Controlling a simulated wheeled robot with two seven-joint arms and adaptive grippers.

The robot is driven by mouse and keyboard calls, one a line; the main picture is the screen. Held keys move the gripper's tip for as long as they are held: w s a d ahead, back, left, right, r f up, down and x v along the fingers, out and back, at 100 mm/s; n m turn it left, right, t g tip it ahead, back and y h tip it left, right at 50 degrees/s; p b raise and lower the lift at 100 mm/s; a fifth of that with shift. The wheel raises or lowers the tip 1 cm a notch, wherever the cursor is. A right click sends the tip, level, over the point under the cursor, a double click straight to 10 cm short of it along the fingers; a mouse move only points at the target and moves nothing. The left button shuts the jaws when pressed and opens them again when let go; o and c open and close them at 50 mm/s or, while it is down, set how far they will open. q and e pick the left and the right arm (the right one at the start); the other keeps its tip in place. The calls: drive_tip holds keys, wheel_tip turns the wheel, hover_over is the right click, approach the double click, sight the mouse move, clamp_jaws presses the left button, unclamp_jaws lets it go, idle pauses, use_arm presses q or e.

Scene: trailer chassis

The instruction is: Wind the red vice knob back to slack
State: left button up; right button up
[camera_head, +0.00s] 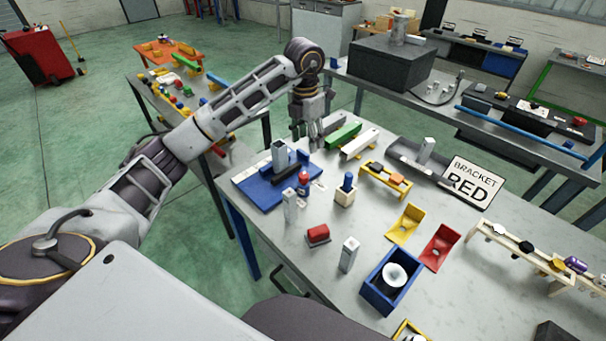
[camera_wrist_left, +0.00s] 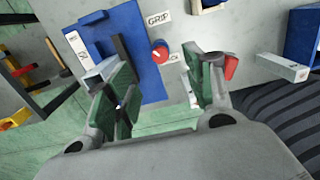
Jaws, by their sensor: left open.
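The red vice knob (camera_head: 303,177) stands at the front right of the blue vice (camera_head: 262,193) on the grey bench. In the left wrist view the knob (camera_wrist_left: 160,53) is round, with a pale mark on top. A "GRIP" label (camera_wrist_left: 158,18) lies above it and a partly hidden label ending in "CK" (camera_wrist_left: 174,57) beside it. A grey block (camera_head: 279,153) stands upright at the vice's dark jaw. My left gripper (camera_head: 306,136) is open and points down behind the vice, apart from the knob. Its spread green-padded fingers (camera_wrist_left: 158,85) hold nothing. My right gripper is not in view.
A pale post (camera_head: 290,206) stands close in front of the knob. A wooden block with a blue peg (camera_head: 346,190) is to its right. Green and white bars (camera_head: 343,136) lie near my gripper. A red-topped block (camera_head: 317,235) and blue bin (camera_head: 388,283) are nearer.

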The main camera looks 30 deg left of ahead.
sight(304, 175)
use_arm(q)
drive_tip(key=shift+s+a+m, duration=0.35)
drive_tip(key=shift+s+m, duration=0.15)
drive_tip(key=shift+m, duration=0.4)
drive_tip(key=shift+f, duration=0.2)
drive_tip(key=shift+f+p, duration=0.6)
drive_tip(key=shift+f, duration=6.15)
drive_tip(key=c, duration=1)
drive_tip(key=shift+c, duration=0.2)
